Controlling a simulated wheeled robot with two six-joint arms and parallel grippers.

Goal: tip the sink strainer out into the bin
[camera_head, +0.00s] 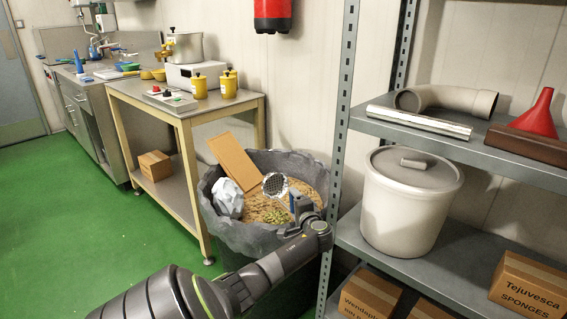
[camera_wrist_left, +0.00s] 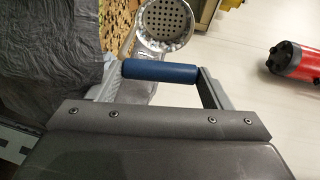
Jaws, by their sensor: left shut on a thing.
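The sink strainer (camera_head: 275,185) is a round, shiny metal cup with a perforated face. It is over the bin (camera_head: 240,238), tilted, its holes towards the head camera; I see nothing in it. It also shows at the top of the left wrist view (camera_wrist_left: 166,24). My left gripper (camera_head: 298,205) is beside it, above the bin's right side, shut on the strainer. A blue bar (camera_wrist_left: 160,72) lies between the fingers; its join to the strainer is partly hidden. The bin has a grey liner and holds brown grainy waste with greenish bits. My right gripper is out of view.
A cardboard piece (camera_head: 233,161) and crumpled white paper (camera_head: 229,198) stick up in the bin. A metal shelf post (camera_head: 337,150) stands close on the right, with a lidded tub (camera_head: 410,205) behind it. A work table (camera_head: 185,112) is on the left. Green floor there is clear.

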